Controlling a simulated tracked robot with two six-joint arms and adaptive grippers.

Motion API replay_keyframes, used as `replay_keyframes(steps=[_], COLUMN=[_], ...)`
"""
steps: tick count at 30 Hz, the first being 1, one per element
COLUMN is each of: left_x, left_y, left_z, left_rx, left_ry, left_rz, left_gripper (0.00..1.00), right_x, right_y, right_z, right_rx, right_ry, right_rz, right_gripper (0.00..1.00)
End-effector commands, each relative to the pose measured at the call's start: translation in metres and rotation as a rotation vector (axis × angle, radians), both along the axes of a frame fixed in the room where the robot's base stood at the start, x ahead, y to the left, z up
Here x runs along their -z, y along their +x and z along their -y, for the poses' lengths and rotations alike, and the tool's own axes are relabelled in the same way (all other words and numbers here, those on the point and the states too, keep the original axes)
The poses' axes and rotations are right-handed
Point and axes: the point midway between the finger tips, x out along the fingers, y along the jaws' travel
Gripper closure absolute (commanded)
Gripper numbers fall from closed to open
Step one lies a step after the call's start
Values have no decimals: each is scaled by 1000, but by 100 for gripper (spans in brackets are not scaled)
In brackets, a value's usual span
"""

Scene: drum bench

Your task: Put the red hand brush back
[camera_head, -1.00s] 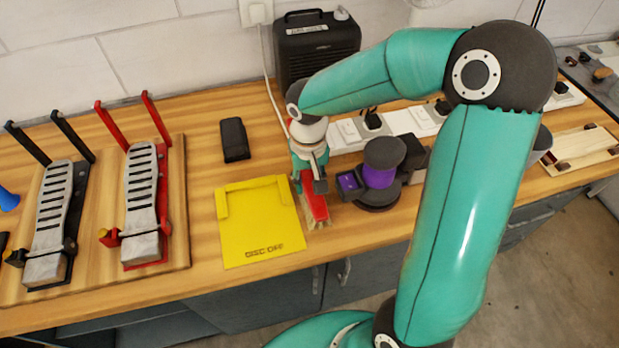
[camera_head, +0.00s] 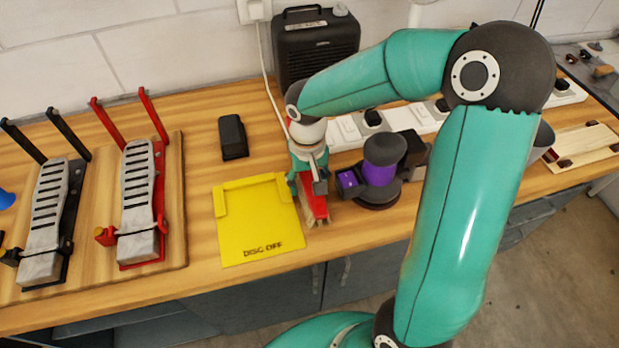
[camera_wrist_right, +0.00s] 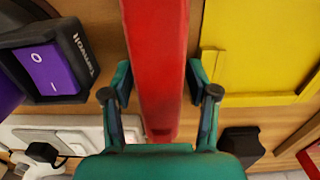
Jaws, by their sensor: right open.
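The red hand brush (camera_head: 314,207) lies on the wooden bench, between the yellow plate and the purple-and-black tool, its pale bristles showing at the near end. My right gripper (camera_head: 307,183) is over the far part of the brush and hides some of it. In the right wrist view the brush's red handle (camera_wrist_right: 157,50) runs between the two open fingers (camera_wrist_right: 159,82), with a gap visible on each side. My left gripper is not in view.
The yellow plate (camera_head: 258,222) lies close left of the brush. The purple-and-black tool (camera_head: 381,174) stands close right. White socket strips (camera_head: 345,135) and a black heater (camera_head: 316,50) are behind. Red (camera_head: 138,195) and black (camera_head: 45,215) pedal-like devices stand at left.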

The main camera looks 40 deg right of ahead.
Motion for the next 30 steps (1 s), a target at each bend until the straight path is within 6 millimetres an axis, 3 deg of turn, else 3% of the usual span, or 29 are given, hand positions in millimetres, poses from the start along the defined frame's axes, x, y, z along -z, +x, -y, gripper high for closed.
replay_keyframes(steps=[8, 9, 21, 30], left_x=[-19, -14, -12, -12], left_y=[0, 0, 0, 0], left_z=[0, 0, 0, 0], left_rx=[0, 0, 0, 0], left_ry=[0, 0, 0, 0], left_rz=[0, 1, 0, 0], left_gripper=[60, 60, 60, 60], right_x=[-19, -22, -105, -133], right_y=[1, 2, 2, 1], right_z=[0, 0, -1, 0], right_rx=[0, 1, -1, 0], right_ry=[-1, -2, 0, -1], right_rz=[3, 8, 9, 4], right_gripper=[40, 40, 40, 40])
